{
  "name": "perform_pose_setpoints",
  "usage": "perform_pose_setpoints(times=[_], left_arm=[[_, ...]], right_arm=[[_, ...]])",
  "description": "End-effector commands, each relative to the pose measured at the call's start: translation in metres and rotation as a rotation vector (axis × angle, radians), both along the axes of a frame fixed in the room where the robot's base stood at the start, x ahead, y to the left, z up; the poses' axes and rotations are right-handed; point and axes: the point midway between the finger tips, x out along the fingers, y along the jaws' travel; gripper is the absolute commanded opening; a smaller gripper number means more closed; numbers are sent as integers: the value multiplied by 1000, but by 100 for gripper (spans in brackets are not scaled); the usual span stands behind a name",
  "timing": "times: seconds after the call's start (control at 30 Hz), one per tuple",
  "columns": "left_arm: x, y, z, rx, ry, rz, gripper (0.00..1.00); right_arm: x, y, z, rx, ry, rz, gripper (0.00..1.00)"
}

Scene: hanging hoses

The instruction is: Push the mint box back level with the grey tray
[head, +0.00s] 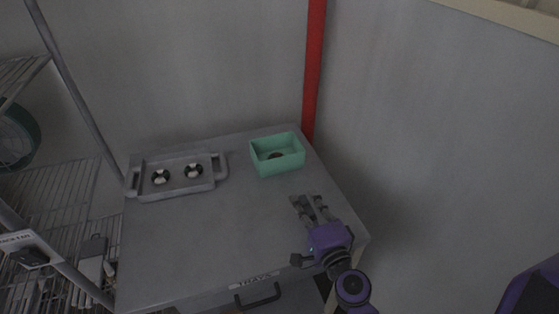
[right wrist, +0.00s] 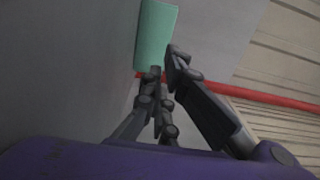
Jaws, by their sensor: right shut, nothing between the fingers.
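The mint box (head: 283,165) is an open-topped green box near the back right of the grey cabinet top, with a small dark item inside. The grey tray (head: 178,193) lies to its left, with a handle at each end and two round black-and-white pieces in it. Their front sides look roughly in line. My right gripper (head: 302,203) is shut and empty in front of the box, with a visible gap to it. In the right wrist view the box (right wrist: 156,35) shows just beyond the fingertips (right wrist: 164,68). My left gripper is not in view.
The cabinet top (head: 215,235) is bare in front of the tray and box. A red vertical pipe (head: 313,75) stands behind the back right corner. Wire shelving (head: 58,195) is at the left. A drawer handle (head: 258,297) is on the cabinet front.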

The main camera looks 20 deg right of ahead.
Motion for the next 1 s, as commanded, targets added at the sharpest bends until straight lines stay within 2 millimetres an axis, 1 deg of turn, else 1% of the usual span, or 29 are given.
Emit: perform_pose_setpoints(times=[0.07,0.17,0.37,0.5,0.6,0.7,0.8,1.0], left_arm=[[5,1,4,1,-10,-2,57],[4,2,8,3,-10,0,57],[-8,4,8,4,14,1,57],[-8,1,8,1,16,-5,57],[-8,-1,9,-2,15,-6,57],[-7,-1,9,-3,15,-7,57],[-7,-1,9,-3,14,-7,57],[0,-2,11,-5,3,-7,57]], right_arm=[[6,0,1,1,-1,-1,0],[20,1,3,2,-4,1,0],[63,4,4,1,-6,2,0],[92,5,2,0,-3,1,0],[110,5,1,0,-2,1,0],[123,5,0,0,0,0,0],[132,6,-1,0,1,1,0],[139,6,-1,0,1,0,0]])
